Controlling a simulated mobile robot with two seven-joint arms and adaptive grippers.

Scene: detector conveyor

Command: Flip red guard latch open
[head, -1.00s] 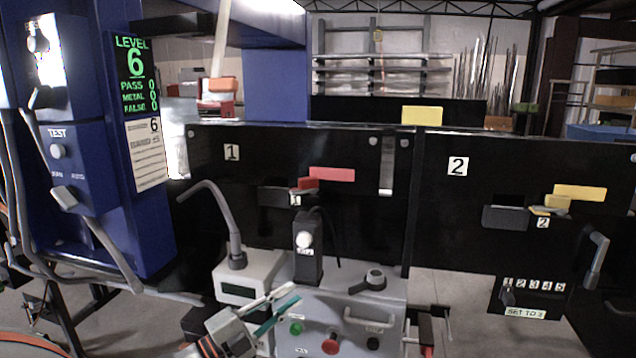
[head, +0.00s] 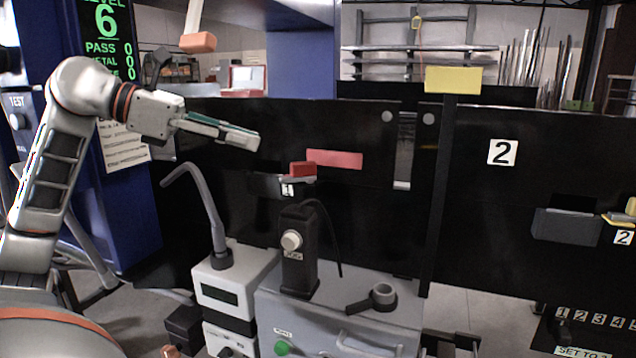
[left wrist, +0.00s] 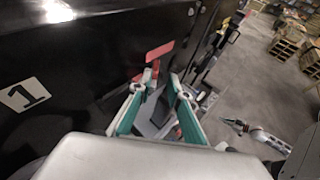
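The red guard latch (head: 303,168) is a small red block on a dark bracket on the black panel, below and left of a red label strip (head: 335,159). My left gripper (head: 256,140) is up and left of the latch, in front of the panel and apart from it. In the left wrist view its teal-padded fingers (left wrist: 164,78) are spread with an empty gap between them. The red strip (left wrist: 158,52) shows beyond the fingertips there; the latch itself is hard to make out. A pale arm at that view's lower right ends in a small dark gripper (left wrist: 236,125), probably my right one.
A grey console (head: 345,318) with a black post (head: 299,255) and a grey lever (head: 375,299) stands below the latch. A bent grey tube (head: 207,205) rises at its left. Station 2 has a yellow latch (head: 618,219) at right.

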